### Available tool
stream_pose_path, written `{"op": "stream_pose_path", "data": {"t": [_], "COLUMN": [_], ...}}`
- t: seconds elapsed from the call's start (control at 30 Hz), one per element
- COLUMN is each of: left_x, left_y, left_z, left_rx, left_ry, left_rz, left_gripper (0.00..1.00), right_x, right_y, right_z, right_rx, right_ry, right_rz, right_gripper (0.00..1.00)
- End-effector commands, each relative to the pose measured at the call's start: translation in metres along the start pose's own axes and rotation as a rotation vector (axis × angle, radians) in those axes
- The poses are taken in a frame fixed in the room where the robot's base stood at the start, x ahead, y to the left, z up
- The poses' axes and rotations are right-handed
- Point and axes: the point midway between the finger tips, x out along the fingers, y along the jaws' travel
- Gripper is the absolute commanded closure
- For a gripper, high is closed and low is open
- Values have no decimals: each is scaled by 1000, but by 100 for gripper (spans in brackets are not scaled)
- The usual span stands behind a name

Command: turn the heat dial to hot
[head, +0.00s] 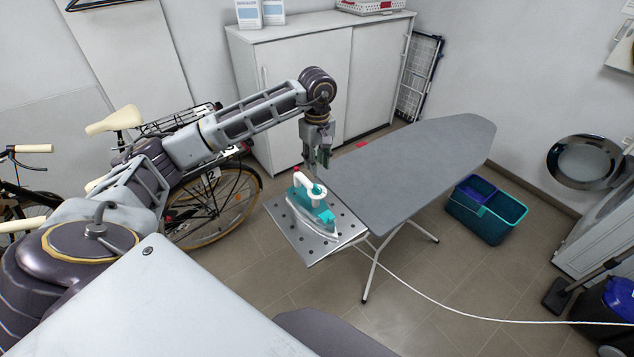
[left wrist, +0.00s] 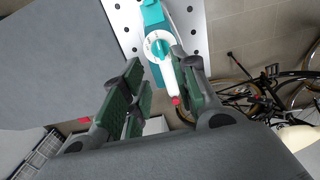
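A teal and white iron (head: 313,207) rests on the perforated metal plate (head: 347,222) at the near end of the ironing board. Its heat dial (left wrist: 160,45) is a white disc with a teal pointer knob and printed marks too small to read; in the head view the dial (head: 317,189) is small. My left gripper (head: 318,163) points down just above the iron, behind the dial. In the left wrist view its green-padded fingers (left wrist: 156,62) are open, one on each side of the dial and white handle, with nothing gripped. My right gripper is out of view.
The grey ironing board (head: 420,165) stretches away to the right, its top bare. A white cord (head: 440,302) runs from the iron across the floor. A bicycle (head: 215,205) stands behind my left arm. A teal bucket (head: 487,210) stands on the floor to the right.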

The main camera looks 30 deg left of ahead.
Motion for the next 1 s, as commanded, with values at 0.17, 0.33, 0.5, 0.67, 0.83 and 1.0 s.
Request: {"op": "stream_pose_path", "data": {"t": [0.17,0.33,0.5,0.67,0.83,1.0], "left_x": [20,40,61,78,89,93], "left_y": [-1,-1,-1,0,0,0], "left_z": [0,0,1,0,0,0], "left_rx": [0,-1,0,0,0,0], "left_ry": [-1,-1,-1,-1,0,1], "left_rz": [-3,-4,-3,-2,-1,0], "left_gripper": [71,71,71,71,71,71], "right_x": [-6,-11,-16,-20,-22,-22], "right_y": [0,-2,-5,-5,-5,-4], "right_z": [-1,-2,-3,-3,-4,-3], "right_rx": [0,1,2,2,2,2], "right_ry": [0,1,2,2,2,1], "right_rz": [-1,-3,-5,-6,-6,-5], "right_gripper": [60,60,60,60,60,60]}}
